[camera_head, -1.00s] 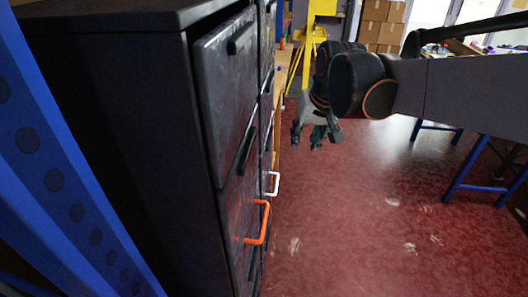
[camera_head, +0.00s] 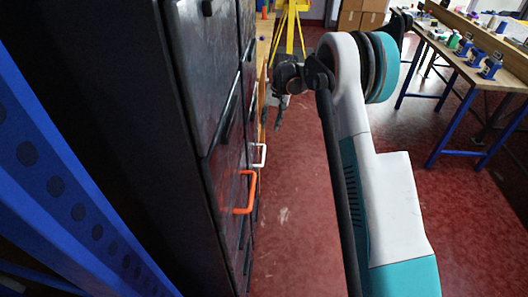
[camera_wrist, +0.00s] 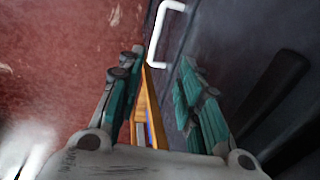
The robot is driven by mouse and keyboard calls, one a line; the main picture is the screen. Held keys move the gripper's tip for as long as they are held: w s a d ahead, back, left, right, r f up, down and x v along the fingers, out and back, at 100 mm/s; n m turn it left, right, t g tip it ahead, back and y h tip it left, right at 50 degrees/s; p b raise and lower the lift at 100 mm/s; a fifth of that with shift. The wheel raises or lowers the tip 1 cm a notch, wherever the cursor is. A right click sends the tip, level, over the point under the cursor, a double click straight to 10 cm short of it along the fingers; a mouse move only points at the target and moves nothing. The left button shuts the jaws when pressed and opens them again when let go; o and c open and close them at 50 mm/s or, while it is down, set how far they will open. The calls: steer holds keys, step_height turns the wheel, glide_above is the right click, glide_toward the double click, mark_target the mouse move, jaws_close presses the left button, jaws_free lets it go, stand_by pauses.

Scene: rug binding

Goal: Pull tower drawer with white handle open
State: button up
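The white handle (camera_head: 259,155) sits on a dark drawer front of the tower, just beyond the orange handle in the head view. In the wrist view the white handle (camera_wrist: 163,30) is at the top centre, ahead of my fingertips. The dark drawer front (camera_wrist: 225,40) lies to its right. My gripper (camera_wrist: 155,70) is open, its two teal-padded fingers apart with nothing between them. In the head view my gripper (camera_head: 277,115) hangs beside the tower, above and beyond the white handle. The handle and the fingers look apart.
An orange handle (camera_head: 246,192) is on a nearer drawer. The dark tower (camera_head: 110,130) fills the left, behind a blue perforated post (camera_head: 60,180). A workbench (camera_head: 455,62) with blue legs stands at the right. The red floor (camera_head: 300,215) beside the drawers is clear.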

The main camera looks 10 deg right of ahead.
glide_toward(264, 154)
steer(key=f+b, duration=0.1)
steer(key=f, duration=0.1)
steer(key=a+f+b, duration=0.1)
steer(key=f+b, duration=0.1)
steer(key=f, duration=0.1)
steer(key=w+f+b, duration=0.1)
steer(key=f+b, duration=0.1)
steer(key=f, duration=0.1)
steer(key=shift+a, duration=0.3)
steer(key=shift+s, duration=0.1)
jaws_close()
